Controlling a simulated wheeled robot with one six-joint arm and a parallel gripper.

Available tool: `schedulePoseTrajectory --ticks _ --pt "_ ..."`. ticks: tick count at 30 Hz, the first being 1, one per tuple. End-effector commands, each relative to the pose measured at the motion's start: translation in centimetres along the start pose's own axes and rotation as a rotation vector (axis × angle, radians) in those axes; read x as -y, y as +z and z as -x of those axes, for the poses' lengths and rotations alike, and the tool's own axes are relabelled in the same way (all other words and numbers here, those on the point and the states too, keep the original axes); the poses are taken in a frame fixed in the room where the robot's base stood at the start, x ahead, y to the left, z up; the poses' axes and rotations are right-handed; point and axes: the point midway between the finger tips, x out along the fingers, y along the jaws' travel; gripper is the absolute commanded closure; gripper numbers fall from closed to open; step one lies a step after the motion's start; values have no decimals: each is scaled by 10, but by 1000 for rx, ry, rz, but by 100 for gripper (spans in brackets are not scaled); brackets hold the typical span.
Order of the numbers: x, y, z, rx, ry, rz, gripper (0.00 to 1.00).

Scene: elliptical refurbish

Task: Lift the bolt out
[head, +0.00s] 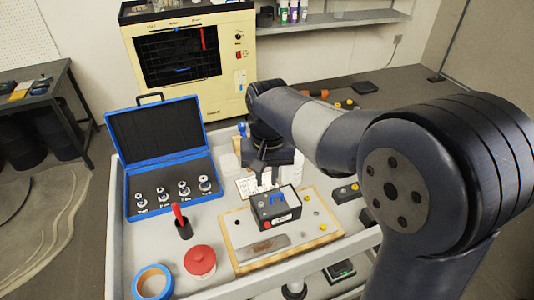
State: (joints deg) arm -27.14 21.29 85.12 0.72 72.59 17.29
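My gripper (268,178) points down over the back part of a black box (288,213) on a wooden board (247,252). Its fingertips are close to the top of the box. The two fingers look apart, but the view is too small to tell whether anything is between them. The box has a blue part on its top and a red dot and a pale label on its front. I cannot make out the bolt for certain; small round metal and yellow pieces show on the box and board.
The board lies on a grey cart (120,262). A blue case (160,160) with several metal parts stands open at left. A red round container (200,261), blue tape roll (153,283) and black cup (184,230) stand nearby. A beige machine (222,90) is behind.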

Motion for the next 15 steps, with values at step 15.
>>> schedulePoseTrajectory --ticks 15 --pt "16 -10 -48 19 19 22 80"
